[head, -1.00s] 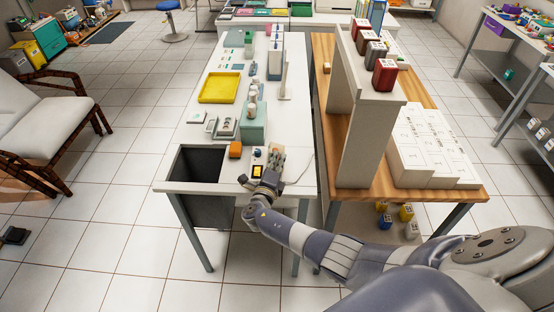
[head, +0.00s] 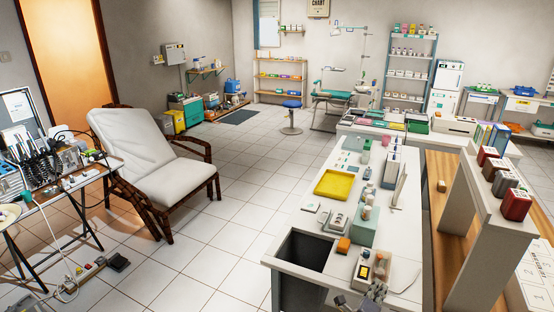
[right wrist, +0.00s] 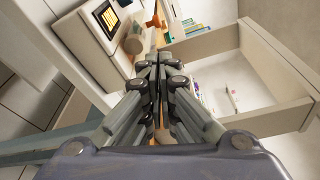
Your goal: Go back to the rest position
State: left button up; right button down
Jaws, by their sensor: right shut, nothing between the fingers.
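My right gripper (head: 360,303) shows at the bottom edge of the head view, at the near end of the white table (head: 408,235). In the right wrist view my right gripper (right wrist: 160,68) is shut with its fingertips together and nothing between them. A small device with an orange-lit screen (head: 364,272) stands on the table just beyond it; the device also shows in the right wrist view (right wrist: 112,18). My left gripper is not in view.
A white table with a yellow tray (head: 334,185) and a dark open bin (head: 305,252) stands in front. A shelf unit with jars (head: 470,210) stands on a wooden table to the right. A reclining chair (head: 150,160) is on the left, with clear tiled floor between.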

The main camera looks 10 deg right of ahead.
jog(key=s+a+f+m+g+y+b, duration=0.3)
jog(key=s+f+m, duration=0.5)
jog(key=s+f, duration=0.65)
jog(key=s+a+f+m+g+y+b, duration=0.1)
jog(key=s+a+f+m+g+y, duration=0.3)
jog(key=s+f+m, duration=1)
pick_arm(q)
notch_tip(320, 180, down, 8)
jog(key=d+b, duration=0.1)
jog(key=b, duration=0.3)
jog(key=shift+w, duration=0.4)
pick_arm(e)
jog(key=s+a+f+m+g+y, duration=0.1)
jog(key=s+a+f+m, duration=0.1)
jog(key=s+f+m, duration=0.3)
jog(key=s+a+f+m+g+y, duration=0.1)
jog(key=s+f+m, duration=0.5)
jog(key=s, duration=0.7)
jog(key=s+a+f+m+g+y, duration=0.2)
jog(key=s+a+f+m, duration=0.3)
jog(key=s, duration=0.4)
jog(key=shift+a+f+m+y, duration=0.15)
jog(key=shift+f+m+y, duration=0.25)
jog(key=shift+f+m, duration=0.3)
